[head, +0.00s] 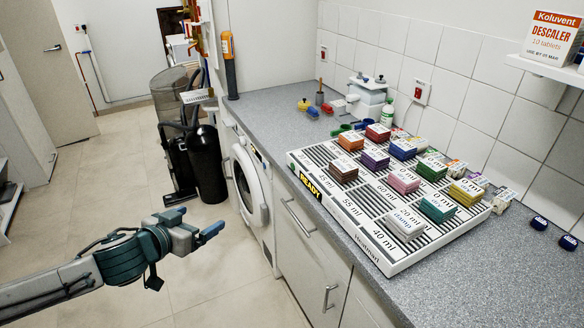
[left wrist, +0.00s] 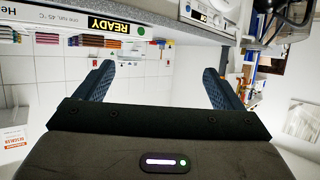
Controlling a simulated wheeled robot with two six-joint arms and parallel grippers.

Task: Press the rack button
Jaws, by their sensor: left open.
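The white rack (head: 385,262) lies on the grey counter, with striped slots, volume labels and several coloured packs on it. Its front edge carries a READY display (head: 310,184). In the left wrist view the READY display (left wrist: 109,25) shows upside down at the top, with a small round green button (left wrist: 141,32) beside it. In the head view I cannot make the button out clearly. My left gripper (head: 197,222) is open and empty, over the floor to the left of the counter and apart from the rack. Its two fingers (left wrist: 157,88) show apart in the left wrist view. My right gripper is not in view.
A white washing machine (head: 250,190) and cabinet doors (head: 310,245) sit under the counter (head: 460,290). Black cylinders (head: 207,165) stand on the floor beyond. Small tools and a white container (head: 368,95) are behind the rack. The floor around my gripper is clear.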

